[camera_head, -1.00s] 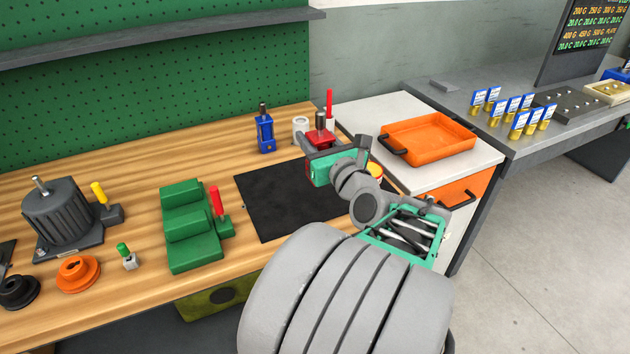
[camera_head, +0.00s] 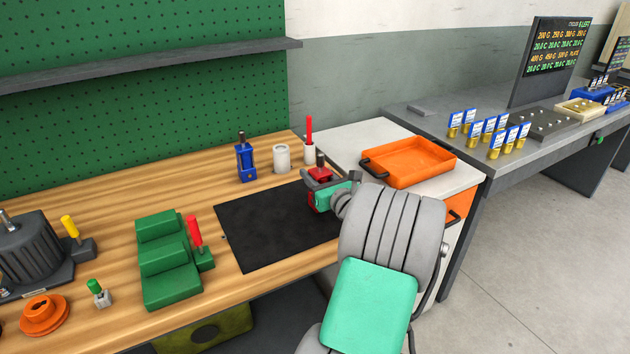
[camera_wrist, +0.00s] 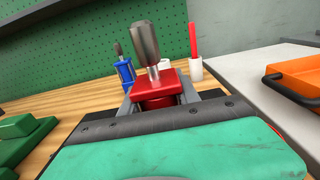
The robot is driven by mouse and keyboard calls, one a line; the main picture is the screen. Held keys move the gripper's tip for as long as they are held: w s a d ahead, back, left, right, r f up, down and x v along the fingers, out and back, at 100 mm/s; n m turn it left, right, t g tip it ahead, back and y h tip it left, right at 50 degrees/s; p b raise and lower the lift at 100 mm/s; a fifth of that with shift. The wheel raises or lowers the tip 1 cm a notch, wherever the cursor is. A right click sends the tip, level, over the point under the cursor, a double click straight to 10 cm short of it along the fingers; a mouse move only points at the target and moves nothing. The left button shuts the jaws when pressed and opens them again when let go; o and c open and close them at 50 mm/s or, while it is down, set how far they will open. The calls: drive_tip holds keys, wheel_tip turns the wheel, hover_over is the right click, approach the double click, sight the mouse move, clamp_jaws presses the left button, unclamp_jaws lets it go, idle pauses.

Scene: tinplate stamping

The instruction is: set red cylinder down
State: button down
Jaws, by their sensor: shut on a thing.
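The red cylinder (camera_head: 319,172), a red block-like body with a grey metal rod on top, is upright in my gripper (camera_head: 316,186). It shows large in the wrist view (camera_wrist: 157,84), with its rod pointing up between the grey fingers. My gripper is shut on it at the back right part of the black mat (camera_head: 270,235). The cylinder's underside is hidden, so I cannot tell whether it touches the mat. A similar blue cylinder (camera_head: 245,161) stands upright on the wooden bench to the left, behind the mat.
A white cup (camera_head: 282,158) and a white holder with a red-handled tool (camera_head: 309,142) stand close behind the gripper. An orange tray (camera_head: 410,162) sits on the white cabinet to the right. Green stepped blocks (camera_head: 165,265) stand left of the mat. The mat's left and front are clear.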

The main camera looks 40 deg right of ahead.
drive_tip(key=shift+f, duration=0.5)
drive_tip(key=shift+f, duration=0.2)
drive_tip(key=c, duration=0.9)
unclamp_jaws()
drive_tip(key=shift+f, duration=0.1)
drive_tip(key=shift+s+r, duration=0.1)
drive_tip(key=shift+r, duration=0.1)
drive_tip(key=v, duration=1.2)
drive_tip(key=shift+a, duration=0.1)
